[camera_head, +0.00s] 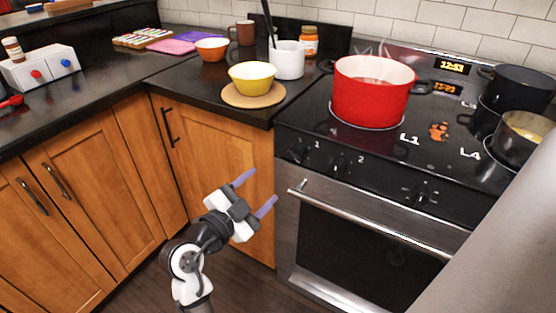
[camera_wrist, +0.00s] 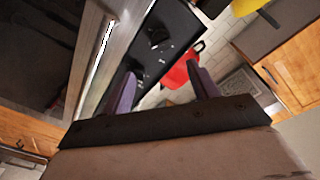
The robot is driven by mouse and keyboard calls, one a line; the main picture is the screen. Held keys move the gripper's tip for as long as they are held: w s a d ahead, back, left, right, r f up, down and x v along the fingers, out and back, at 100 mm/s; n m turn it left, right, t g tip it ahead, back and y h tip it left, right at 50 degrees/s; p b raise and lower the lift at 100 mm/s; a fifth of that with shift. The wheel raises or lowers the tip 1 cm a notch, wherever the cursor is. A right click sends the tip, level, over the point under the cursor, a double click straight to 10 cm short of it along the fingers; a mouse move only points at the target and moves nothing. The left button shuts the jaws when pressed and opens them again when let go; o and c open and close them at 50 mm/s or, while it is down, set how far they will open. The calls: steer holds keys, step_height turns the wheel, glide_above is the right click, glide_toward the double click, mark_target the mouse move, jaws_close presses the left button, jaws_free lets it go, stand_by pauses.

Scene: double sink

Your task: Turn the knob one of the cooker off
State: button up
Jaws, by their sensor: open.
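The cooker (camera_head: 371,218) stands on the right in the head view, with a black front panel above its oven door. Knob one (camera_head: 299,153) is a dark knob at the panel's left end, by the mark "1". Its exact turn is hard to read. My gripper (camera_head: 262,187) is open and empty, low and to the left of knob one, in front of the wooden cabinet and apart from the panel. In the wrist view, the purple fingers (camera_wrist: 162,86) are spread, with the black panel (camera_wrist: 150,55) and a dark knob (camera_wrist: 158,38) beyond them.
A second knob (camera_head: 340,168) and a third knob (camera_head: 420,194) sit farther right on the panel. The oven handle (camera_head: 365,217) sticks out below. A red pot (camera_head: 370,92) stands on the hob. A yellow bowl (camera_head: 252,77) stands on the left counter.

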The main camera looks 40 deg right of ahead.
mark_target(292, 157)
steer(key=p+x, duration=0.3)
steer(key=x, duration=1)
steer(key=shift+w+d+r, duration=0.1)
steer(key=shift+w+d, duration=0.05)
steer(key=c, duration=0.9)
steer(key=shift+c, duration=0.2)
